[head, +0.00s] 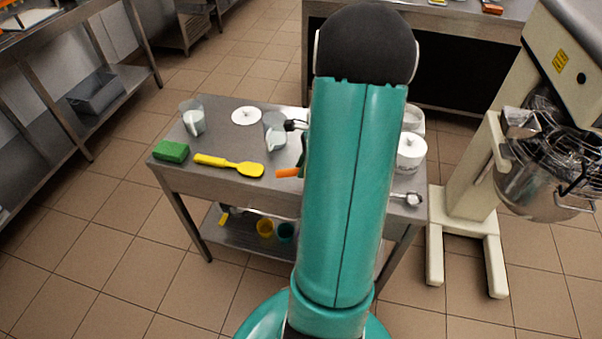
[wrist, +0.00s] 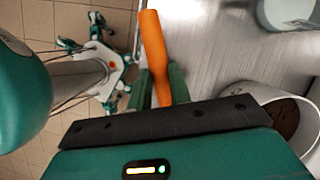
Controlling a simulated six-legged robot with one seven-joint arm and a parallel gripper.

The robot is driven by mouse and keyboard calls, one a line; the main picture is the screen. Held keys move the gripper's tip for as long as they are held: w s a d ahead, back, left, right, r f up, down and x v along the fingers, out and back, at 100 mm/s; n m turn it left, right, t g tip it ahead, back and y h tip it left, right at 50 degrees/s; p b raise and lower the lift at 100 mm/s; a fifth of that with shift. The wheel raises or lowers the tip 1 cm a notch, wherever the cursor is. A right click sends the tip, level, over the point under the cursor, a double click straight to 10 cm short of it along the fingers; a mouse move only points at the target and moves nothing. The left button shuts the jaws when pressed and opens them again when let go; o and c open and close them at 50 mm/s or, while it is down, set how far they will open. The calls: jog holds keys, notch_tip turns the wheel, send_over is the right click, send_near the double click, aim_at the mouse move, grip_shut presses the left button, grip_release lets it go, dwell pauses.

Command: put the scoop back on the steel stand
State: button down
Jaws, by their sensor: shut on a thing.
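My gripper (wrist: 160,84) shows in the wrist view with its green fingers shut on an orange handle (wrist: 153,42), which I take for the scoop's. The handle also shows in the head view (head: 288,172), sticking out to the left from behind my arm. The scoop's other end is hidden. A steel-topped table (head: 228,138) lies under and behind my arm in the head view; I cannot tell whether it is the steel stand, and no separate stand is clear. The wrist view shows the bare steel surface (wrist: 215,50) beyond the handle.
On the table are a green sponge (head: 171,151), a yellow spatula (head: 230,164), clear jugs (head: 193,118), a white lid (head: 246,116), a white tub (head: 411,153) and a metal utensil (head: 408,198). A mixer (head: 466,160) stands at right. My arm hides the table's middle.

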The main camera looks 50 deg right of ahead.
jog(key=shift+w+f, duration=0.2)
jog(key=shift+f, duration=0.75)
jog(key=shift+w+f, duration=0.2)
jog(key=shift+f, duration=0.7)
jog(key=shift+f, duration=0.1)
jog(key=c, duration=1.3)
grip_release()
jog(key=v, duration=1.2)
jog(key=shift+a, duration=0.1)
